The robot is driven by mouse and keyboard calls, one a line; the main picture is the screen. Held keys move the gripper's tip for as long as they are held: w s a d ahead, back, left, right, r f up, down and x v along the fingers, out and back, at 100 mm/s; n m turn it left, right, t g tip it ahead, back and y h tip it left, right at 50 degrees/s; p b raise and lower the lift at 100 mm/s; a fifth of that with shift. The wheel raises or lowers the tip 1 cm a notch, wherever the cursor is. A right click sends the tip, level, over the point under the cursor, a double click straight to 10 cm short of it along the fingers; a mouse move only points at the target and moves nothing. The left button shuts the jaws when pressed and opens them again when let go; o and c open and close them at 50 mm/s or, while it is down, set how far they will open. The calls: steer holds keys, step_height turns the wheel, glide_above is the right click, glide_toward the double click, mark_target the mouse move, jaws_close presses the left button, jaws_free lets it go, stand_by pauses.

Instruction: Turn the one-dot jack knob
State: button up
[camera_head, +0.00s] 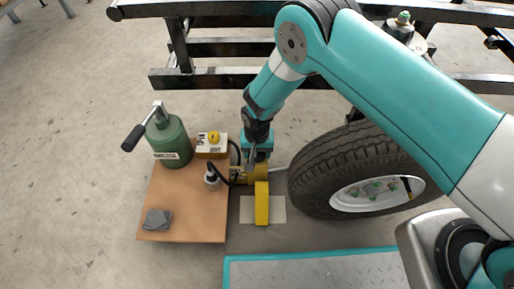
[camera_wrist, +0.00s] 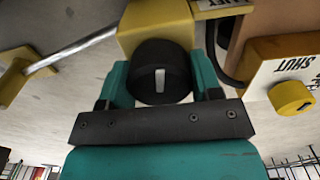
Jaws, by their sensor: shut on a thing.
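The yellow jack (camera_head: 262,205) stands on a pale plate beside the tyre. Its yellow block also shows in the wrist view (camera_wrist: 155,20). A round black knob (camera_wrist: 160,62) with a white bar mark is on the face of this block, and the bar looks roughly upright in the picture. My gripper (camera_head: 257,152) reaches down at the jack, and its teal fingers show in the wrist view (camera_wrist: 161,82) on either side of the knob, shut on it. The knob is hidden in the head view. No dots can be made out on it.
A wooden board (camera_head: 190,215) on the left carries a green pump (camera_head: 168,142) with a handle, a box with a yellow knob (camera_head: 213,137) and a grey cloth (camera_head: 157,220). The box reads SHUT (camera_wrist: 292,62). The tyre (camera_head: 315,170) is close on the right.

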steer(key=shift+m+p, duration=0.45)
steer(key=shift+m, duration=0.75)
steer(key=shift+d, duration=0.1)
steer(key=o, duration=0.9)
step_height(320, 180, up, 17)
steer(key=p, duration=0.7)
steer(key=shift+r+p, duration=0.2)
steer(key=shift+p, duration=0.2)
